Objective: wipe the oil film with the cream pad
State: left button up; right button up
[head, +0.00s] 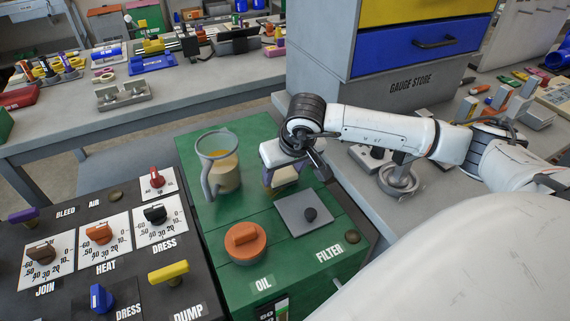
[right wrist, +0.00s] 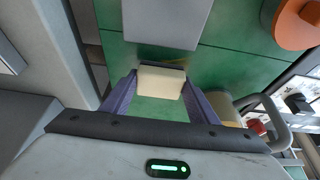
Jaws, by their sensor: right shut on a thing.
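My right gripper (head: 281,180) points down over the far right part of the green cart top (head: 218,218), between a jug and a grey plate. In the right wrist view, its two purple fingers are shut on the cream pad (right wrist: 161,82), a small pale block. The pad is held low over the green surface, but I cannot tell whether it touches. In the head view the gripper mostly hides the pad. My left gripper is not in view.
A clear jug (head: 223,172) with amber liquid stands left of the gripper. An orange OIL cap (head: 245,241) and a grey FILTER plate (head: 295,222) with a black knob are in front. A black control panel (head: 75,225) lies left. A round metal part (head: 398,182) stands right.

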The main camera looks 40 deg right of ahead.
aim_at(268, 193)
jog(key=shift+f, duration=0.8)
jog(key=shift+w+a+r+p, duration=0.15)
jog(key=shift+a+p, duration=0.25)
jog(key=shift+a, duration=0.5)
jog(key=shift+c, duration=0.4)
jog(key=shift+w+a, duration=0.1)
jog(key=shift+a, duration=0.25)
jog(key=shift+w+a+p, duration=0.15)
jog(key=shift+a+p, duration=0.2)
jog(key=shift+a, duration=0.4)
jog(key=shift+w+a+r+p, duration=0.1)
jog(key=shift+w+a+p, duration=0.1)
jog(key=shift+p, duration=0.2)
jog(key=d, duration=0.1)
jog(key=d+b, duration=0.1)
jog(key=s+d, duration=0.1)
jog(key=shift+f, duration=0.3)
jog(key=shift+s+d+b, duration=0.1)
jog(key=shift+d+b, duration=0.4)
jog(key=shift+d, duration=0.15)
notch_tip(268, 193, up, 3)
jog(key=shift+d+f+p, duration=0.1)
jog(key=shift+p, duration=0.5)
jog(key=shift+r+p, duration=1.45)
jog(key=shift+r, duration=1.35)
